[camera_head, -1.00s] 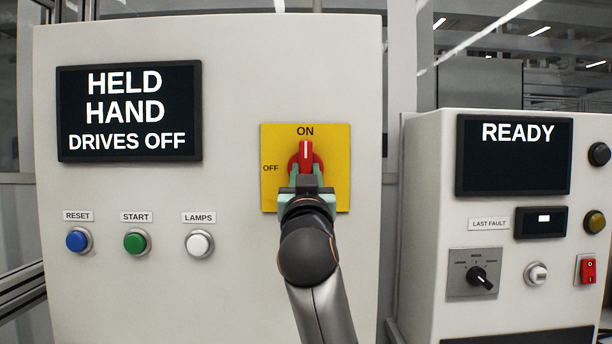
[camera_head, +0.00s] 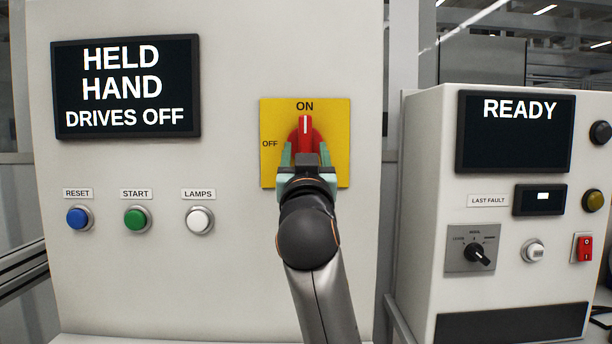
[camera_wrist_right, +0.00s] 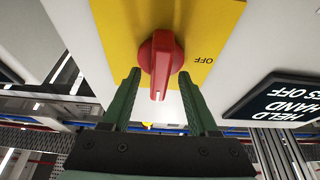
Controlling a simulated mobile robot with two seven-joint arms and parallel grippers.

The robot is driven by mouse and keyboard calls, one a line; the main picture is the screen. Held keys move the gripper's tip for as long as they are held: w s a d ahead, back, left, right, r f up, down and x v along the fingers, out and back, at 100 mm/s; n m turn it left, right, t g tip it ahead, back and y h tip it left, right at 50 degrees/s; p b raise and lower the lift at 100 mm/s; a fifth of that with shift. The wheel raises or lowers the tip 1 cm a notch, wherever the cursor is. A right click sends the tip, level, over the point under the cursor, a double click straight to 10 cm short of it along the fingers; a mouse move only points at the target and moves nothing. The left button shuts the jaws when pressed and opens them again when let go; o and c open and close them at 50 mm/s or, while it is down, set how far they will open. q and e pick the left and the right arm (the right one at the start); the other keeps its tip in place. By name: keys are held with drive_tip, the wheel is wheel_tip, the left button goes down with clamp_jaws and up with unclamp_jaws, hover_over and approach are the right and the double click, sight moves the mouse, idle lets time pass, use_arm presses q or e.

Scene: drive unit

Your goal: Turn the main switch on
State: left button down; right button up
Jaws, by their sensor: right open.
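The main switch is a red rotary handle (camera_head: 305,133) on a yellow plate (camera_head: 336,115) marked ON at the top and OFF at the left. Its white mark points up at ON. My right gripper (camera_head: 305,160) is at the lower part of the handle, its arm coming up from below. In the right wrist view the red handle (camera_wrist_right: 161,62) shows between the tips of the two green fingers of my open gripper (camera_wrist_right: 163,85), with gaps on both sides. My left gripper is in neither view.
The left display (camera_head: 126,87) reads HELD HAND DRIVES OFF. Below it are blue RESET (camera_head: 79,218), green START (camera_head: 137,219) and white LAMPS (camera_head: 200,220) buttons. A second cabinet at right has a READY display (camera_head: 514,132), a black selector (camera_head: 478,254) and a red rocker switch (camera_head: 583,247).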

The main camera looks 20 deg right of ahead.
drive_tip(key=b+v, duration=0.2)
drive_tip(key=v, duration=0.9)
